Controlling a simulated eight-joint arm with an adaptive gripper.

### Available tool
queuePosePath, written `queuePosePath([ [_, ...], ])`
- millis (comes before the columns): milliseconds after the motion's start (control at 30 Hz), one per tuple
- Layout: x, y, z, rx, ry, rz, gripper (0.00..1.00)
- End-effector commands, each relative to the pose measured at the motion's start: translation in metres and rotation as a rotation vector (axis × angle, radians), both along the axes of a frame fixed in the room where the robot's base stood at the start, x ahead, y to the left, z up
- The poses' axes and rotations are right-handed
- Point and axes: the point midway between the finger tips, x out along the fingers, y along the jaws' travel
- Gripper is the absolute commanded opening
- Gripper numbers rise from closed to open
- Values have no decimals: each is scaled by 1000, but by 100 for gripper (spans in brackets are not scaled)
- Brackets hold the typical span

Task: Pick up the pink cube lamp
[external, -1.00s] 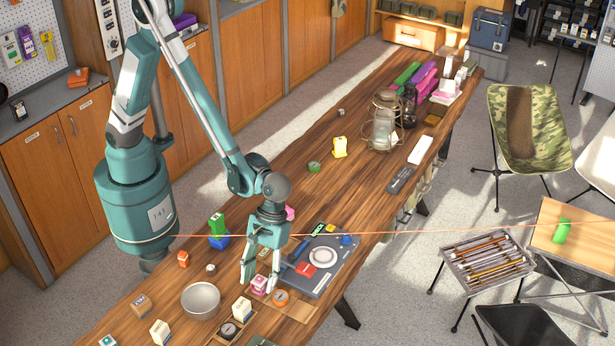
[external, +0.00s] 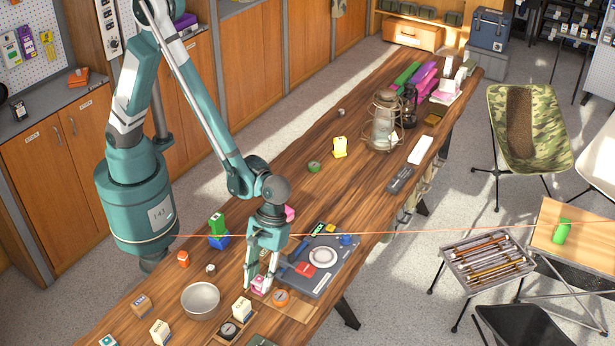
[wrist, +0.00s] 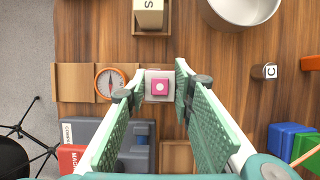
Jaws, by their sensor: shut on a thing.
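The pink cube lamp (external: 260,286) is a small pink block with a white border, on the wooden table. In the wrist view its pink top with a pale dot (wrist: 159,87) sits between the fingertips. My gripper (external: 258,288) points down over the lamp and is shut on it, a finger at each side; the wrist view shows the gripper (wrist: 158,90) from above. The lamp is at table height, and the fingers partly hide it in the external view.
An orange compass (external: 281,297) lies close to the right on a tan board. A grey panel (external: 325,283) with coloured parts is further right. A steel bowl (external: 201,300) and a lettered block (external: 241,308) stand to the left and front.

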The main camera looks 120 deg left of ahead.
Motion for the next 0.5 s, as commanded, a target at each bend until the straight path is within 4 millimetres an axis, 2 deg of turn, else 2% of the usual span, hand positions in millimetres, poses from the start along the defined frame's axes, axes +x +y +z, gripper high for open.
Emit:
queuePosePath([
  [267, 0, 0, 1, 0, 0, 0, 12],
  [500, 0, 0, 12, 0, 0, 0, 12],
])
